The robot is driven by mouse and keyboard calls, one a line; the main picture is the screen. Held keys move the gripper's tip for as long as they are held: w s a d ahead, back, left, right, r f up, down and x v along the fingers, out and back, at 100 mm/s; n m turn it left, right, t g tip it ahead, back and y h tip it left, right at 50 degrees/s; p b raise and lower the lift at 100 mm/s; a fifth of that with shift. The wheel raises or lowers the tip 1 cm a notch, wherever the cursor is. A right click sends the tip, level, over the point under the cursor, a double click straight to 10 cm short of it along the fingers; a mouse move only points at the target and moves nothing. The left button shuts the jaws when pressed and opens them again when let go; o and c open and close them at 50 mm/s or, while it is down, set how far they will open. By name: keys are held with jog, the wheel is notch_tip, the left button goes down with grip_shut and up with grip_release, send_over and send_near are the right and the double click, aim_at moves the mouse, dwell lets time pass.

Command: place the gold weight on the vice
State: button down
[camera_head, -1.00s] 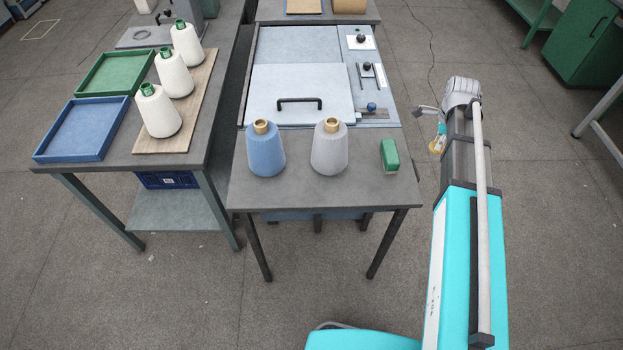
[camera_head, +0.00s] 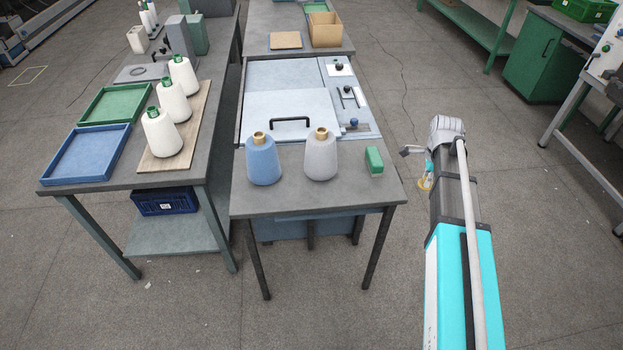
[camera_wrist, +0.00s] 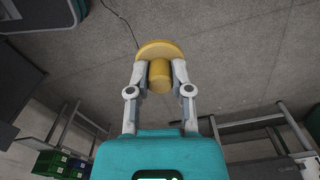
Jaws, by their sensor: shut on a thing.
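The gold weight (camera_wrist: 159,72) is a yellow piece with a wide round disc and a narrower cylindrical part. In the wrist view my gripper (camera_wrist: 160,77) is shut on the cylindrical part, one finger on each side, with the disc beyond the fingertips. In the head view the weight shows small and yellow (camera_head: 425,183) at my wrist, right of the middle table and over open floor. I cannot pick out the vice for certain. A grey block-like device (camera_head: 180,40) stands at the back of the left table, too small to identify.
The middle table (camera_head: 300,200) holds a blue cone (camera_head: 263,160), a grey cone (camera_head: 320,157) and a green block (camera_head: 374,161). The left table carries white cones (camera_head: 161,134), a blue tray (camera_head: 87,155) and a green tray (camera_head: 116,104). Floor around my arm is clear.

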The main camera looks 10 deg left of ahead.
jog(key=shift+s+a, duration=0.1)
jog(key=shift+s, duration=0.15)
jog(key=shift+a, duration=0.15)
dwell(0.3)
